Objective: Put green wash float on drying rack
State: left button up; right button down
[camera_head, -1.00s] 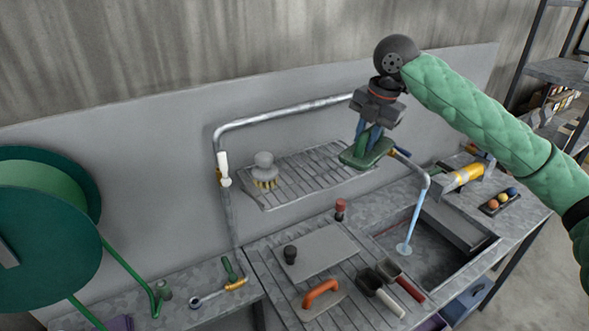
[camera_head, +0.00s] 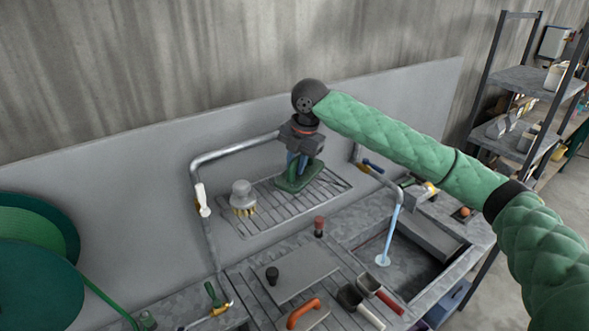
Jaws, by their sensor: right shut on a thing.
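The green wash float (camera_head: 297,177) is at the right part of the slatted drying rack (camera_head: 262,208), flat side down. It looks level and at the rack's surface; whether it touches the slats I cannot tell for sure. My right gripper (camera_head: 298,160) is shut on the float's handle from above, and its fingers hide part of the handle. My left gripper is not in view.
A grey brush (camera_head: 242,198) stands on the rack left of the float. A bent pipe (camera_head: 234,150) runs around the rack. Below are a sink (camera_head: 402,262) with running water (camera_head: 389,238), an orange-handled float (camera_head: 303,315) and a red-topped item (camera_head: 319,226).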

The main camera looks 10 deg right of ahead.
jog(key=shift+w+a+f, duration=0.2)
jog(key=shift+a, duration=0.05)
jog(key=shift+f+p, duration=0.6)
jog(key=shift+p, duration=0.2)
notch_tip(320, 180, down, 2)
jog(key=shift+p, duration=0.7)
jog(key=shift+f, duration=0.35)
jog(key=shift+f, duration=0.15)
jog(key=c, duration=1.3)
grip_release()
jog(key=shift+o, duration=0.2)
